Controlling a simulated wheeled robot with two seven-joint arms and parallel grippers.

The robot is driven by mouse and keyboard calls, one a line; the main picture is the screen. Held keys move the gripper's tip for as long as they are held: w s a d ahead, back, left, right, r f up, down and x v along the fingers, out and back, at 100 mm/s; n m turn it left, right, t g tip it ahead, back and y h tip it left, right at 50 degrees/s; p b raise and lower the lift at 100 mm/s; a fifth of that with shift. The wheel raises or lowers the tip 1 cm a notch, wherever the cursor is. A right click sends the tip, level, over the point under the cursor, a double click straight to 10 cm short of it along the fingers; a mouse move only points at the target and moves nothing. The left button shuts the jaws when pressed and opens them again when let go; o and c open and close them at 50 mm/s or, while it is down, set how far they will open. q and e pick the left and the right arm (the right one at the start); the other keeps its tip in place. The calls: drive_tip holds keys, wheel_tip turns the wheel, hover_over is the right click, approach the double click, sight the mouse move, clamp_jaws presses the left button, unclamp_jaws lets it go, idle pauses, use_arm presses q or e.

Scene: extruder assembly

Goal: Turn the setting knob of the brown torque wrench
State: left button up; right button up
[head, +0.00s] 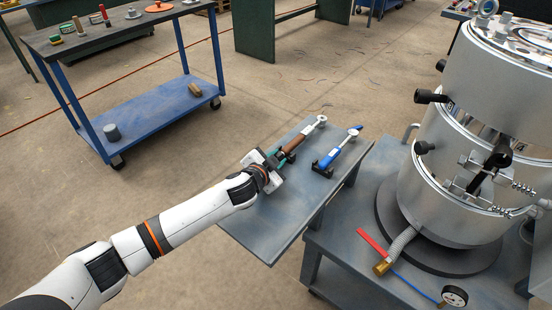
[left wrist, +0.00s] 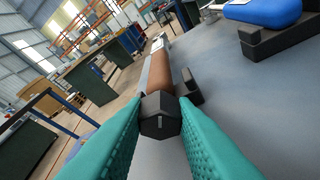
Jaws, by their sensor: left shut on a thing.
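The brown torque wrench (head: 298,139) lies on the small grey side table, its head toward the far edge. In the left wrist view its brown handle (left wrist: 170,74) runs away from me, with the dark faceted setting knob (left wrist: 160,115) at the near end. My left gripper (head: 280,158) is at this near end, its teal fingers (left wrist: 158,132) shut on the knob, one on each side. My right gripper is not in view.
A blue torque wrench (head: 338,152) rests on a black holder to the right, close by. The grey side table (head: 262,218) is bare toward its near end. A large metal extruder (head: 455,155) stands on the right. A blue cart (head: 160,103) stands at the back left.

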use_arm(q)
drive_tip(key=o, duration=1)
drive_tip(key=shift+s, duration=0.1)
drive_tip(key=shift+s+a, duration=0.1)
drive_tip(key=shift+s, duration=0.05)
drive_tip(key=p+v, duration=0.2)
drive_tip(key=v, duration=0.9)
drive_tip(key=shift+s+a+r, duration=0.1)
drive_tip(key=shift+s+r, duration=0.05)
drive_tip(key=shift+s, duration=0.1)
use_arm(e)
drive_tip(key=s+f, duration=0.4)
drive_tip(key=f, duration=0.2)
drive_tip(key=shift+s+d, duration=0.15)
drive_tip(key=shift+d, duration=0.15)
